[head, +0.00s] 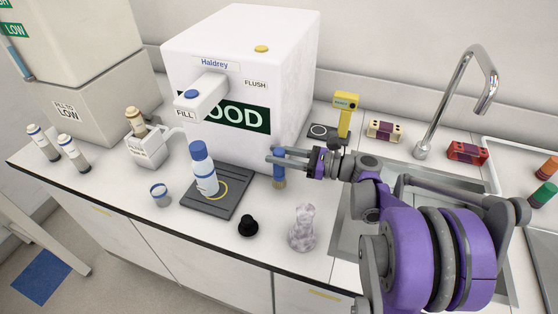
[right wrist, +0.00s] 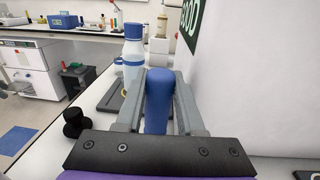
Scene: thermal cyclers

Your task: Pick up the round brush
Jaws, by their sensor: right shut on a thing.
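The round brush (head: 279,170) has a blue handle on top and tan bristles at its lower end. It is upright in front of the white machine, right of the dark mat. My right gripper (head: 279,156) reaches in from the right and is shut on its blue handle. In the right wrist view the blue handle (right wrist: 158,100) stands between the two grey fingers. Its bristles are hidden there, and I cannot tell whether they touch the counter. My left gripper is not in view.
A blue-and-white bottle (head: 203,170) stands on the dark mat (head: 210,208) just left of the brush. A black knob-shaped item (head: 248,226) and a marbled piece (head: 302,230) stand near the front edge. The white machine (head: 215,130) is close behind; a sink lies right.

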